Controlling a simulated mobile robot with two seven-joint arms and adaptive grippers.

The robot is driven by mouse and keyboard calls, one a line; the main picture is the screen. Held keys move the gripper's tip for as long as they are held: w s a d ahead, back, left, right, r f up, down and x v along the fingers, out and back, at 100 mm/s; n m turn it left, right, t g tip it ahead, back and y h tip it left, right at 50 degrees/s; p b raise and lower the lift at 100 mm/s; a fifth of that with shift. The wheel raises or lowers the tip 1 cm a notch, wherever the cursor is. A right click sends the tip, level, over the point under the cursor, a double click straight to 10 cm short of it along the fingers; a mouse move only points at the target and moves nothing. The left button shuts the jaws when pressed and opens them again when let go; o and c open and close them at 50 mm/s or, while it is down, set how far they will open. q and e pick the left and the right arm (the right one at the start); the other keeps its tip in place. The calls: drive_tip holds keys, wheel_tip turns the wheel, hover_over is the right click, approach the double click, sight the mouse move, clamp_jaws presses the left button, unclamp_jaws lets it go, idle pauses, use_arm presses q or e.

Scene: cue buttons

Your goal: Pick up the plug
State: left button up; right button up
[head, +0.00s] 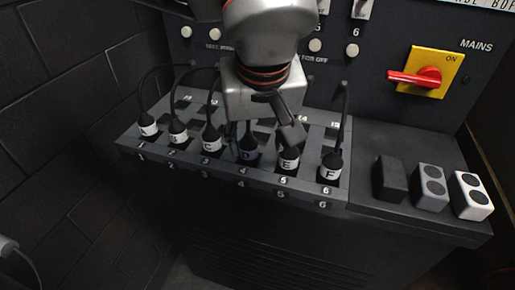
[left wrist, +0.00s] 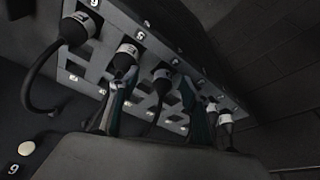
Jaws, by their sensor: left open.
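A row of black plugs with white letter bands stands in a numbered panel. Plug A (head: 148,128), plug B (head: 177,134), plug C (head: 212,142), plug E (head: 288,162) and plug F (head: 330,170) show their bands. Plug D (head: 248,152) is partly shaded under my left gripper (head: 263,134). That gripper is open and points down over the row, one finger close to plug E. In the left wrist view its fingers (left wrist: 155,100) stand apart, with a plug (left wrist: 162,76) showing between and beyond them. Whether they touch any plug is unclear.
A red mains switch on a yellow plate (head: 428,72) is on the upright panel. A black block (head: 389,179), a grey block (head: 430,187) and a white block (head: 470,196) sit on the right ledge. Cables rise behind the plugs. A brick wall (head: 70,110) is at left.

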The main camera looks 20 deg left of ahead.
sight(249, 140)
use_arm(q)
drive_tip(key=shift+w+a+r, duration=0.55)
drive_tip(key=shift+a+r, duration=0.05)
drive_tip(key=shift+a, duration=0.05)
drive_tip(key=shift+w+t+y, duration=0.15)
drive_tip(key=shift+t+y, duration=0.15)
drive_tip(key=shift+w+a+f, duration=0.2)
drive_tip(key=shift+w+f, duration=0.5)
drive_tip(key=shift+f, duration=0.15)
drive_tip(key=shift+a+f+b, duration=0.25)
drive_tip(key=shift+f+b, duration=0.15)
drive_tip(key=shift+f, duration=0.4)
drive_tip(key=x, duration=0.4)
drive_tip(key=shift+a+f+b, duration=0.1)
drive_tip(key=shift+a+b, duration=0.05)
drive_tip(key=shift+b, duration=0.25)
drive_tip(key=shift+w, duration=0.1)
drive_tip(key=c, duration=1.2)
